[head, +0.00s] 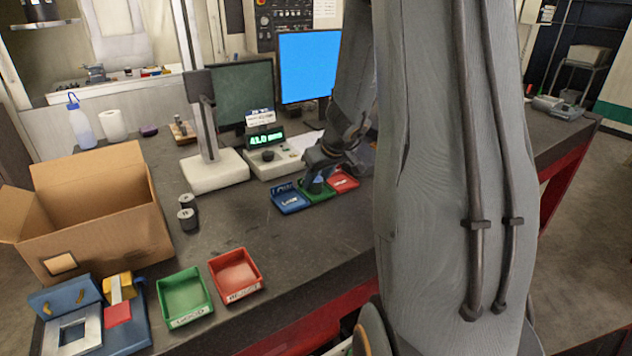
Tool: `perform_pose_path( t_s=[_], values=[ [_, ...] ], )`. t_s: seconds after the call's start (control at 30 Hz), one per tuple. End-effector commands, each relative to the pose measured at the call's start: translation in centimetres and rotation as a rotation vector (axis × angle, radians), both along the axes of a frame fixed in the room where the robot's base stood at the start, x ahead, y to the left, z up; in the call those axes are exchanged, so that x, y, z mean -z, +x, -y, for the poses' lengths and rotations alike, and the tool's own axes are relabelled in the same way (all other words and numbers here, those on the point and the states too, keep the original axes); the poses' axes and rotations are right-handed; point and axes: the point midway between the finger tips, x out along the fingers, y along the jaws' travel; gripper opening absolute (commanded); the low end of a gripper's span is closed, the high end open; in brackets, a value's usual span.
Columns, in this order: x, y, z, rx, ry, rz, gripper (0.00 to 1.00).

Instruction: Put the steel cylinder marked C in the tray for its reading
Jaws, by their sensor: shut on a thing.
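My gripper (318,184) is low over the small green tray (327,196), between a blue tray (290,201) and a red tray (344,181). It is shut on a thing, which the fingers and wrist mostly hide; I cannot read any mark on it. I cannot tell whether that thing touches the tray floor. Two steel cylinders, one (188,202) behind the other (188,219), stand on the bench right of the cardboard box; their marks are too small to read. The gauge display (265,140) shows green digits that look like 43.0 mm.
A measuring stand (215,168) on a pale base stands left of the display. An open cardboard box (105,215) is at left. A larger green bin (185,297), a red bin (235,275) and a blue fixture (125,325) line the front. Bench between bins and small trays is clear.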

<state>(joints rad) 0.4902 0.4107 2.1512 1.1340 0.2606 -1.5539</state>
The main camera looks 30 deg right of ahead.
Motion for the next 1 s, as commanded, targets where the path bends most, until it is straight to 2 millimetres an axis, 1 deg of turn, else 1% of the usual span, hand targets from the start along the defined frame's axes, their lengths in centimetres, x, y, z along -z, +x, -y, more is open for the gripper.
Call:
perform_pose_path(
  t_s=[0.2,0.4,0.43,0.47,0.5,0.87,0.93,1.0],
  values=[
    [-0.1,0.1,0.1,0.000,-0.001,0.002,0.00],
    [0.2,0.1,0.0,0.000,-0.001,0.002,0.00],
    [0.3,0.0,0.0,0.001,0.000,0.001,0.32],
    [0.2,0.0,0.0,0.001,0.000,0.001,0.37],
    [0.2,0.0,0.0,0.001,0.000,0.001,0.38],
    [-0.1,0.0,0.0,0.000,0.000,0.001,0.38],
    [-0.5,-0.1,0.1,0.000,-0.001,0.003,0.38],
    [-1.5,-0.6,0.1,0.001,-0.003,0.005,0.38]
  ],
)
